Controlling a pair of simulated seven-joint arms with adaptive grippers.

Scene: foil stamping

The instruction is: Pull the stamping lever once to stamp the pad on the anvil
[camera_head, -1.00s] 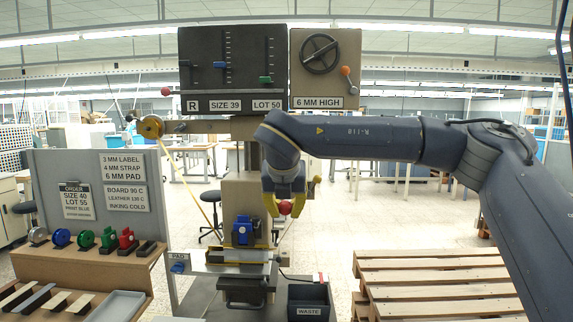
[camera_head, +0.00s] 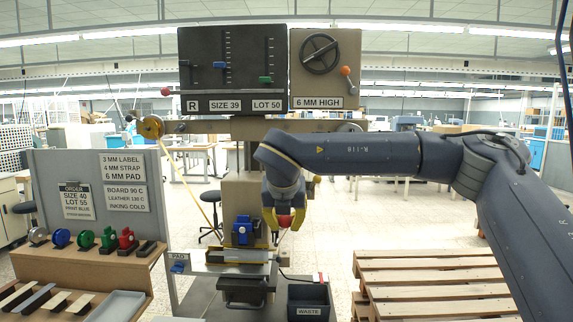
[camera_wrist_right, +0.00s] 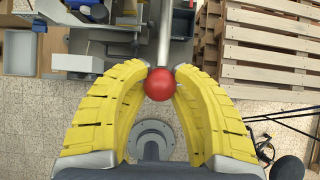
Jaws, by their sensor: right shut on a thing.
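My right gripper (camera_head: 284,219) has its yellow fingers shut on the red ball knob of the stamping lever (camera_head: 286,221), in front of the press and to the right of its blue head block (camera_head: 243,230). In the right wrist view the red knob (camera_wrist_right: 160,84) sits between the two fingertips, with the lever's metal rod (camera_wrist_right: 165,35) running away from it. The anvil (camera_head: 240,256) is below the blue block, with a pale flat strip on it; I cannot tell whether that is the pad. My left gripper is not in view.
A dark waste bin (camera_head: 309,299) stands right of the press base. Wooden pallets (camera_head: 435,275) are stacked at the right. A panel with signs (camera_head: 98,195) and a bench of coloured wheels (camera_head: 95,262) are at the left.

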